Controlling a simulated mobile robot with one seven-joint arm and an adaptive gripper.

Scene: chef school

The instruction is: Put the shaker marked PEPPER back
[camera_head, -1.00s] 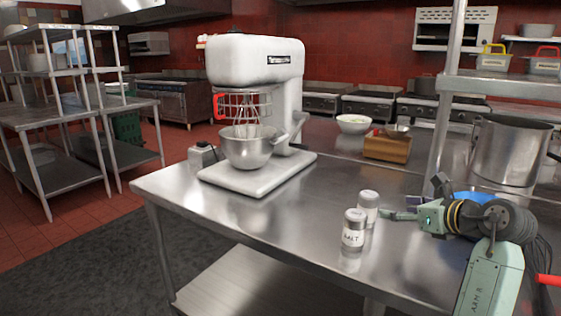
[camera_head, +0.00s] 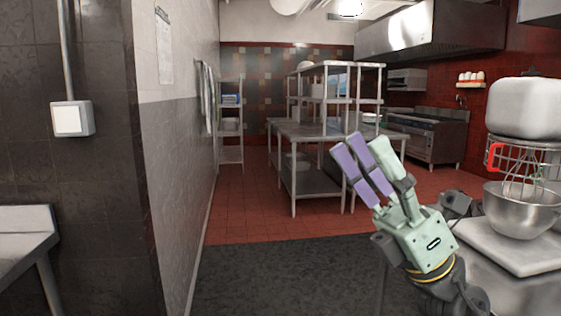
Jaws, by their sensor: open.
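No shaker is in view now, neither the PEPPER one nor the SALT one.
A stand mixer with a steel bowl (camera_head: 522,208) stands on the steel table (camera_head: 492,281) at the right edge. Steel shelving (camera_head: 318,176) stands further back. A wall (camera_head: 180,150) and a sink edge (camera_head: 28,238) are on the left. The dark floor mat (camera_head: 285,275) is clear.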

